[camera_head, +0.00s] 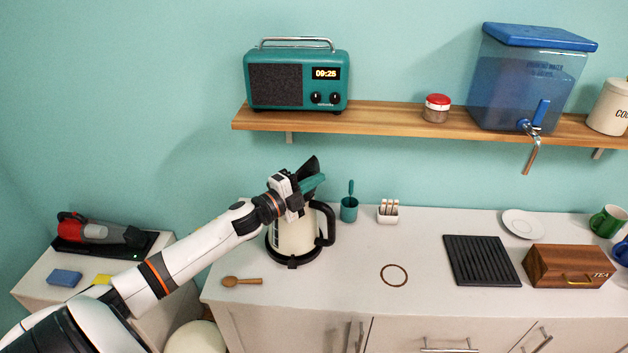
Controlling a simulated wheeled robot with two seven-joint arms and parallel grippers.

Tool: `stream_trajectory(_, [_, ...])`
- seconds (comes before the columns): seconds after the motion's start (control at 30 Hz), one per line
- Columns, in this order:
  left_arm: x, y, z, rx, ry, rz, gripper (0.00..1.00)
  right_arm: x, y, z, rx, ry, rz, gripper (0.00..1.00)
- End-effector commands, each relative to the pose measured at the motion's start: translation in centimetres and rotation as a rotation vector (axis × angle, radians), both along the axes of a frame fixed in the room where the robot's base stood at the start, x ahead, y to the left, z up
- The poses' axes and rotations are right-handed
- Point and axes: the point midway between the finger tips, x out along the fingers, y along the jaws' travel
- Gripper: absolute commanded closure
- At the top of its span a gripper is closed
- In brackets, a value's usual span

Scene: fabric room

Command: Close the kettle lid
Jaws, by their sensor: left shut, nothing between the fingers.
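The cream kettle (292,240) stands upright on its black base on the counter, with its black handle (327,224) on the right. My left gripper (304,186) is at the top of the kettle, shut and empty, and covers much of its opening. A dark piece (311,166) sticks up just behind the gripper and looks like the raised lid; a teal part lies across in front of it. I cannot tell whether the gripper touches the lid. My right gripper is out of view.
A teal cup (349,209) and a small white holder (388,212) stand right of the kettle. A wooden spoon (242,281) lies in front of it. A shelf (390,116) with a radio (297,80) hangs above. The counter around the brown ring (394,284) is clear.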

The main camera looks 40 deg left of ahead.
Motion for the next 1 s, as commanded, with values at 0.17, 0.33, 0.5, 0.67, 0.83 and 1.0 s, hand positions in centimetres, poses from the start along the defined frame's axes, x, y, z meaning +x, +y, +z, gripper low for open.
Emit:
stream_trajectory(0.17, [0.0,0.1,0.0,-0.012,-0.001,0.000,1.00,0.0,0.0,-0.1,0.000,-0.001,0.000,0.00])
stream_trajectory(0.33, [-0.1,0.4,0.0,-0.059,-0.007,0.000,1.00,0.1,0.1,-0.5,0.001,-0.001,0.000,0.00])
stream_trajectory(0.5, [-0.1,0.9,0.0,-0.106,-0.012,0.001,1.00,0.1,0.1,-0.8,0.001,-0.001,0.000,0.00])
stream_trajectory(0.67, [-0.2,1.6,0.0,-0.195,-0.024,0.002,1.00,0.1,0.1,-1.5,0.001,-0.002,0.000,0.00])
stream_trajectory(0.83, [-0.3,2.9,-0.1,-0.346,-0.042,0.002,1.00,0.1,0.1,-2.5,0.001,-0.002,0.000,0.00])
stream_trajectory(1.0, [-0.5,4.2,-0.3,-0.508,-0.062,0.002,1.00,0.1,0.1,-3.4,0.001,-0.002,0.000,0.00])
